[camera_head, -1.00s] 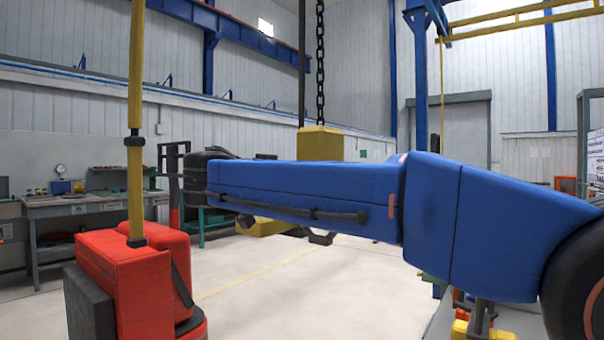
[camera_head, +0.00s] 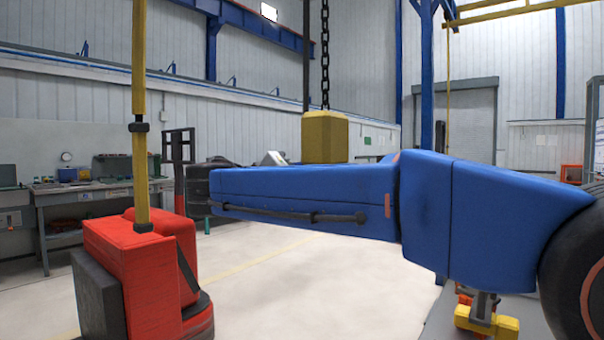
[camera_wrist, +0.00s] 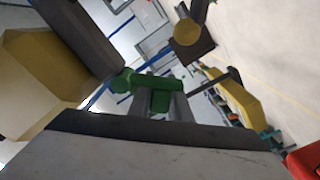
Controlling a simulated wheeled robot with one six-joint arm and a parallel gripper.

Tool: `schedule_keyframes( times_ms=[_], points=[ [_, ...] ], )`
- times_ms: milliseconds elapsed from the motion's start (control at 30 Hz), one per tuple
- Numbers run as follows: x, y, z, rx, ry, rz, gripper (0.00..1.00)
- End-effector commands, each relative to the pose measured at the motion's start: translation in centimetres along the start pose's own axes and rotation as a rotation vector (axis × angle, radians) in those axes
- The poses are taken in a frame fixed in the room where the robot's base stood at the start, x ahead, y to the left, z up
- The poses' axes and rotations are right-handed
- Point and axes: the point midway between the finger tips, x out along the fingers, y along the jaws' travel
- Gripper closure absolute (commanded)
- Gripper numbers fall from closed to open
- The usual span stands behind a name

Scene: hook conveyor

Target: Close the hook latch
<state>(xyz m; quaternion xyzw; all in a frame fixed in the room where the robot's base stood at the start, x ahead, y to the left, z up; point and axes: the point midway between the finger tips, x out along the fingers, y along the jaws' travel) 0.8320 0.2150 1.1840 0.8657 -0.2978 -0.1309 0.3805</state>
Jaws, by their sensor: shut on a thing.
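A yellow block (camera_head: 325,137) hangs on a dark chain (camera_head: 325,55) behind my blue arm in the head view. The arm hides what is below the block, so no hook shows there. In the wrist view a green part (camera_wrist: 152,92), which looks like the latch, sits at the tips of my gripper (camera_wrist: 156,104). The two grey fingers appear shut on it. A large yellow body (camera_wrist: 40,75) and a dark grey bar (camera_wrist: 82,32) lie close by at the upper left. Whether the latch is closed cannot be told.
A red machine (camera_head: 140,265) with a yellow upright post (camera_head: 140,120) stands at the left of the head view. A workbench (camera_head: 85,200) is along the left wall. The pale floor between is clear.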

Motion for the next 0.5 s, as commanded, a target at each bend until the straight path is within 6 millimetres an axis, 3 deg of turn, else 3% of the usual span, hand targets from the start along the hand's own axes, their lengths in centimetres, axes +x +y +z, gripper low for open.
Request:
schedule_keyframes(
  times_ms=[500],
  points=[
    [0.0,-0.7,2.2,-0.473,0.000,-0.001,1.00]
  ],
)
